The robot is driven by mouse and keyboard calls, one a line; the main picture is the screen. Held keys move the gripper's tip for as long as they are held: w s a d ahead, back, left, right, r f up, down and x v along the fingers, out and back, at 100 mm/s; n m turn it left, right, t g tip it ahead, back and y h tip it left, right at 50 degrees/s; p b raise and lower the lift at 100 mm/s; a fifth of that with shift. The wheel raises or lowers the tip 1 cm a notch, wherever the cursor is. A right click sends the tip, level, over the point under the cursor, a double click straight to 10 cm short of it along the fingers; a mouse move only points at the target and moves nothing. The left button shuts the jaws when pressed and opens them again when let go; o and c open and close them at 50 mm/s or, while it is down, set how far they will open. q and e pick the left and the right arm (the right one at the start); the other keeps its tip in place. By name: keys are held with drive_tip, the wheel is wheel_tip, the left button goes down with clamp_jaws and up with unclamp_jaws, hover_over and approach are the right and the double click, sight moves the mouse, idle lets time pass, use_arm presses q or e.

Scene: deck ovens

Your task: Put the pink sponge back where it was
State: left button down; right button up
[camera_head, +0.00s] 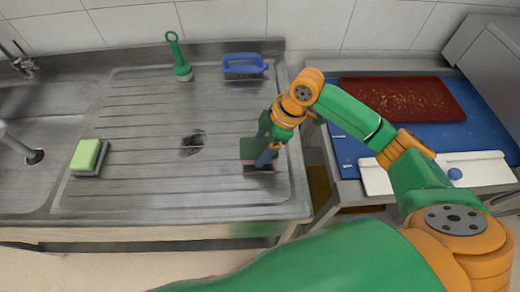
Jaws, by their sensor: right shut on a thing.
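My right gripper (266,152) points down over the right part of the steel drainboard, shut on a small block. The block shows a dark green top (250,148) and a thin pinkish strip below it; I take it to be the pink sponge. The fingers and wrist hide part of it. It is low, at or just above the drainboard (150,190); I cannot tell whether it touches. My left gripper is not in view.
A light green sponge (87,153) sits on a grey base at left. A dark patch (192,143) marks the middle. A blue board with a dark red tray (400,98) stands right.

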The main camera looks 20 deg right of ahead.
sight(260, 155)
drive_tip(key=shift+a+f+p, duration=0.1)
drive_tip(key=shift+f+p, duration=0.35)
drive_tip(key=shift+f, duration=1.3)
drive_tip(key=shift+f, duration=0.15)
drive_tip(key=o, duration=1)
drive_tip(key=shift+o, duration=0.2)
drive_tip(key=v, duration=1.2)
drive_tip(key=shift+b, duration=0.3)
